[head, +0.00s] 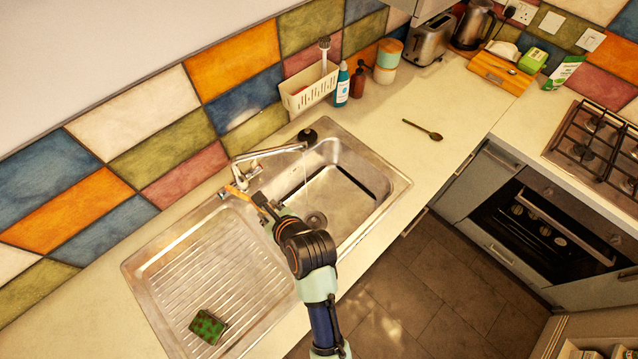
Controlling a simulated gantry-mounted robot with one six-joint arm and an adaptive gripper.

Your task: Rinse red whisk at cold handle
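A metal tap (268,153) stands at the back of the steel sink, its spout reaching right over the basin (335,195). A thin pale line below the spout end looks like running water. My gripper (258,200) is at the left edge of the basin, just in front of the tap base. A thin orange-red stick (238,192) extends left from its fingertips toward the tap's foot; I cannot tell whether it is the whisk. The finger gap is too small to read. The tap's handles are not clear, and I cannot tell which is cold. No whisk wires are distinguishable.
A green sponge (208,327) lies on the ribbed drainer (225,275). Behind the sink are a black knob-like object (307,136), a cream caddy (309,90) and bottles (342,88). A dark spoon (422,130) lies on otherwise clear counter to the right.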

